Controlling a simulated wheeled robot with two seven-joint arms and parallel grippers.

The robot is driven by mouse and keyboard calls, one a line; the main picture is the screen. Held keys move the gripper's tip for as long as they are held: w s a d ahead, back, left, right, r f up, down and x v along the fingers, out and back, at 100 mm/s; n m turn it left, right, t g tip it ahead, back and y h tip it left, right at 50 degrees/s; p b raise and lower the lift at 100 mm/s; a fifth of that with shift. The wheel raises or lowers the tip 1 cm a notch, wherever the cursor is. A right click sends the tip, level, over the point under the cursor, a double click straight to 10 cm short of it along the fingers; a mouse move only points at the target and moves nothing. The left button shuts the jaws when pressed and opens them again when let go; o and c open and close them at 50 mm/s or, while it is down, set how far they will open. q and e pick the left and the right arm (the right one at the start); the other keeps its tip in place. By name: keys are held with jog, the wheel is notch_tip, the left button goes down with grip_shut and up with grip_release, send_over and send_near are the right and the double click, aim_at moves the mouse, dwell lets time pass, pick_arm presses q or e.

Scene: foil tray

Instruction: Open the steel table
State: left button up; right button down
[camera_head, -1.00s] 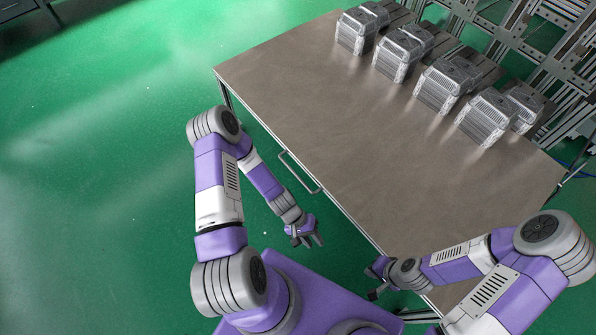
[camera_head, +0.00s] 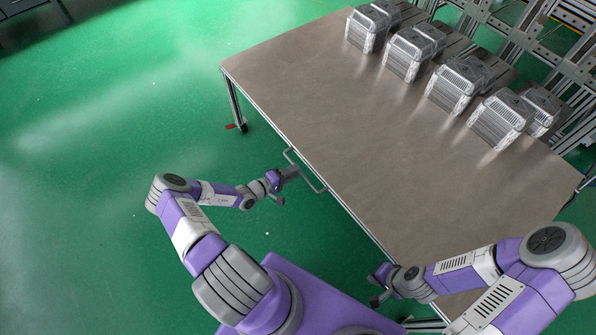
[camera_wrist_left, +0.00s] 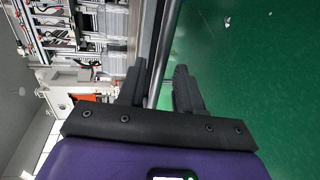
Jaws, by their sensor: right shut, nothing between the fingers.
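The steel table (camera_head: 330,110) has a flat brown-grey top and a thin bar handle (camera_head: 317,187) along its front left edge. In the left wrist view the handle (camera_wrist_left: 163,60) runs lengthwise between the two black fingers. My left gripper (camera_head: 284,183) is at the handle in the head view. Its fingers (camera_wrist_left: 160,92) stand apart in the left wrist view, with the bar between them; contact cannot be told. My right gripper (camera_head: 375,285) is shut and empty, near the table's front edge at the lower right.
Several grey ribbed metal boxes (camera_head: 405,55) stand in a row along the table's far side. A metal frame rack (camera_head: 515,40) is behind them. Green floor (camera_head: 90,130) is clear to the left. A table leg (camera_head: 237,103) stands at the left corner.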

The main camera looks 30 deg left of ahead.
pick_arm(q)
jog(key=shift+b+x, duration=0.4)
jog(key=shift+x, duration=1.1)
grip_shut()
